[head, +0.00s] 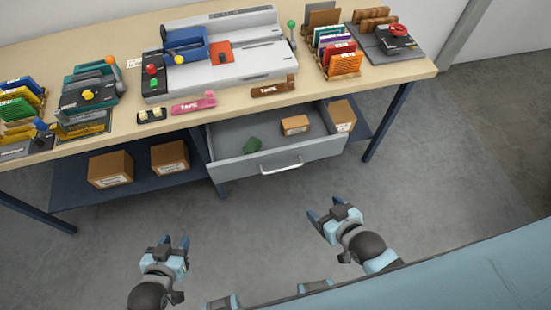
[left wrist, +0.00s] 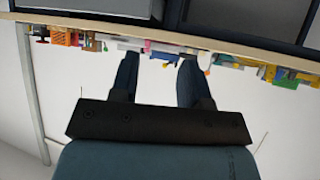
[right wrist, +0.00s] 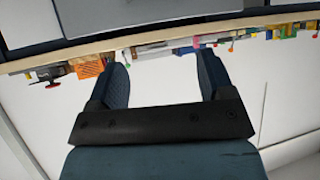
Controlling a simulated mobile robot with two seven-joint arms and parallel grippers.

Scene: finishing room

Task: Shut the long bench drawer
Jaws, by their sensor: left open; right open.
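The long bench drawer (head: 224,166) is pulled out under the bench top in the head view. It is grey, with a light bar handle (head: 281,165) on its front panel. My left gripper (head: 174,241) is open and empty, in front of the bench, below and left of the drawer. My right gripper (head: 324,216) is open and empty, below and right of the handle. Both are apart from the drawer. Both wrist views show spread fingers with nothing between them.
The wooden bench top (head: 235,105) carries a grey machine (head: 225,68), card racks and tools. Cardboard boxes (head: 110,169) sit on the blue lower shelf (head: 75,193). Blue bench legs (head: 388,122) stand either side of the drawer. The grey floor (head: 240,220) before the drawer is clear.

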